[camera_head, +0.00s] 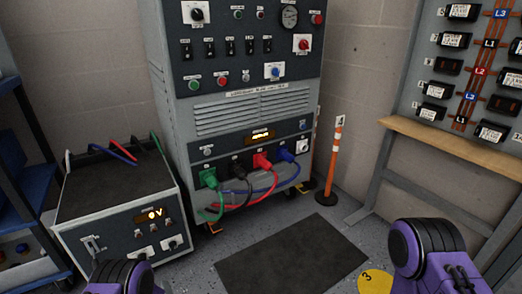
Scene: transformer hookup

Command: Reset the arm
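Only purple and black joints of my two arms show, one at the bottom left and one at the bottom right of the head view. Neither gripper is in the picture, so I cannot see its fingers or anything it may hold. A tall grey control cabinet (245,101) stands in front of me. Green (208,178), black (238,170), red (262,162) and blue (285,156) plugs sit along its lower panel, with cables hanging from them. A grey and black test unit (117,180) with a lit display reading 0 V stands at the left.
A dark mat (292,254) lies on the floor before the cabinet. An orange post (333,165) stands right of it. A breaker panel (478,72) on a wooden-ledged frame (455,143) is at the right. A blue shelf rack (28,185) is at the left edge. A yellow floor marker (374,281) lies near my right arm.

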